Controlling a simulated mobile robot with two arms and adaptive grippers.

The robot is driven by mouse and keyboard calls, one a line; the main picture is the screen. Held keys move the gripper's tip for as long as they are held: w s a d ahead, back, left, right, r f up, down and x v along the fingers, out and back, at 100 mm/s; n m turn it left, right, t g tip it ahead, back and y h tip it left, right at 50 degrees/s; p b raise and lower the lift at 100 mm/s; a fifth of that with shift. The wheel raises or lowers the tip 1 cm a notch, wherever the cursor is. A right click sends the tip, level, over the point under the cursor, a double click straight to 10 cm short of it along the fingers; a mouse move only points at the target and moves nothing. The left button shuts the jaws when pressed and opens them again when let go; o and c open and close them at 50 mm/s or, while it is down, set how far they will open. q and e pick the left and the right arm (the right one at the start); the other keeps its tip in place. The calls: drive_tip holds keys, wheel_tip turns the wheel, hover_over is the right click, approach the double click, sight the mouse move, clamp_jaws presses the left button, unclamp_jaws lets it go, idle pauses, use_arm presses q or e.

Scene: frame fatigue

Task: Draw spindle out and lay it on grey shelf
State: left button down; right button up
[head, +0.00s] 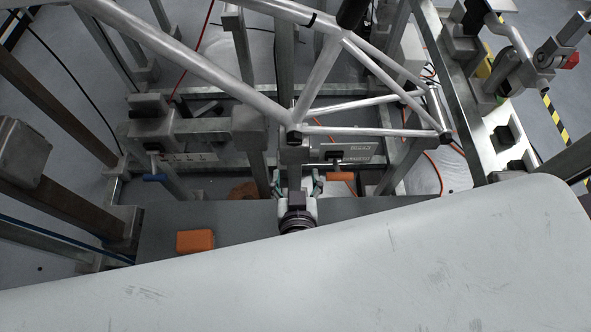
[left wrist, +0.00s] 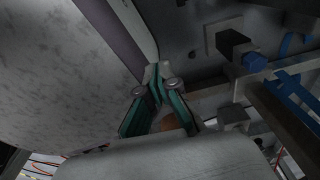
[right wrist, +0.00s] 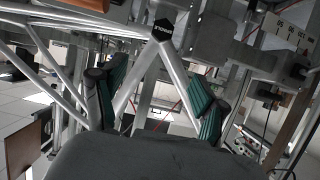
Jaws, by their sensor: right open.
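A black six-sided end with small white lettering, seemingly the spindle (right wrist: 163,28), shows in the right wrist view where the frame's tubes meet. In the head view this joint (head: 294,133) lies just beyond my right gripper (head: 299,181). That gripper is open, with its teal fingers (right wrist: 156,80) wide apart and nothing between them, pointing toward the joint. The dark grey shelf (head: 252,218) lies flat below and around the right wrist.
An orange box (head: 195,241) lies on the shelf's left part. The silver tube frame (head: 205,62) spans overhead between steel posts. The shelf's middle is bare.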

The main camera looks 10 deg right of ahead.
sight(294, 140)
drive_tip(key=x, duration=1)
drive_tip(key=f+b+x, duration=0.1)
drive_tip(key=x, duration=0.4)
drive_tip(key=shift+s, duration=0.15)
drive_tip(key=shift+s, duration=0.1)
drive_tip(key=c, duration=1.4)
